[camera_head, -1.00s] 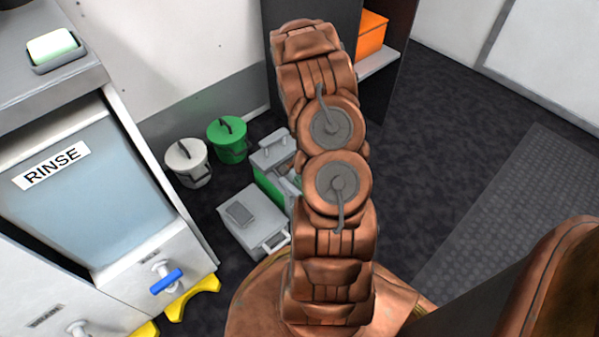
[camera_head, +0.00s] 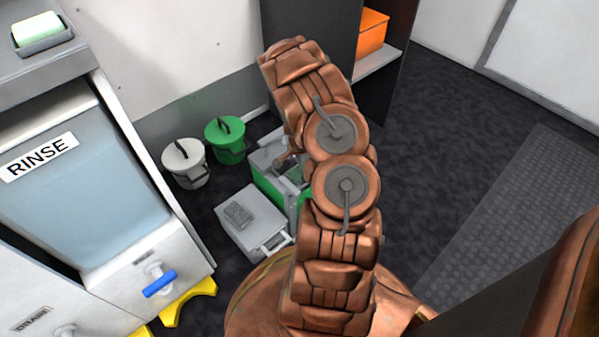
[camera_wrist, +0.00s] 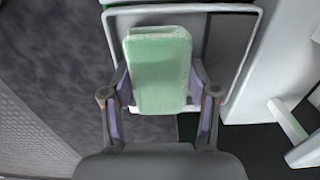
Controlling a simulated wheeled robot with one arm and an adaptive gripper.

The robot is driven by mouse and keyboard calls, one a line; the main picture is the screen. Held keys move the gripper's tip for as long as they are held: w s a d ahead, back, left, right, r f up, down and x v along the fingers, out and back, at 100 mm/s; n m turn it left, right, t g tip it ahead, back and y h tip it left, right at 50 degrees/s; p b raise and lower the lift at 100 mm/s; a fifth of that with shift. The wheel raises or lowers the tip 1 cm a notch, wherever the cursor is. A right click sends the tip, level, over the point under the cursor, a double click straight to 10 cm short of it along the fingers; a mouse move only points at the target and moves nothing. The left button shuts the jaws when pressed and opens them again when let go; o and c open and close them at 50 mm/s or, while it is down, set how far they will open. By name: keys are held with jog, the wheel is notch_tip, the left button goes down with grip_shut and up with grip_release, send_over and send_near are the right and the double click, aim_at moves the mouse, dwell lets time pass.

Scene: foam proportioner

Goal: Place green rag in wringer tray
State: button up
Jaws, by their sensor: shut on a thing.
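The green rag (camera_wrist: 160,72), a pale green folded pad, stands between the two fingers of my gripper (camera_wrist: 160,88) in the wrist view. My gripper is shut on it, one finger at each side. Beyond the rag's far end is a grey-rimmed tray-like shape (camera_wrist: 246,60); I cannot tell whether the rag touches it. In the head view, a green and grey wringer bucket (camera_head: 264,157) stands on the floor, partly hidden by my arm. My gripper and the held rag cannot be made out there.
A grey box (camera_head: 252,222) sits in front of the wringer bucket. A white bucket (camera_head: 185,164) and a green bucket (camera_head: 227,141) stand by the wall.

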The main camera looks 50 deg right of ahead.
jog(key=o, duration=1.2)
jog(key=shift+c, duration=0.2)
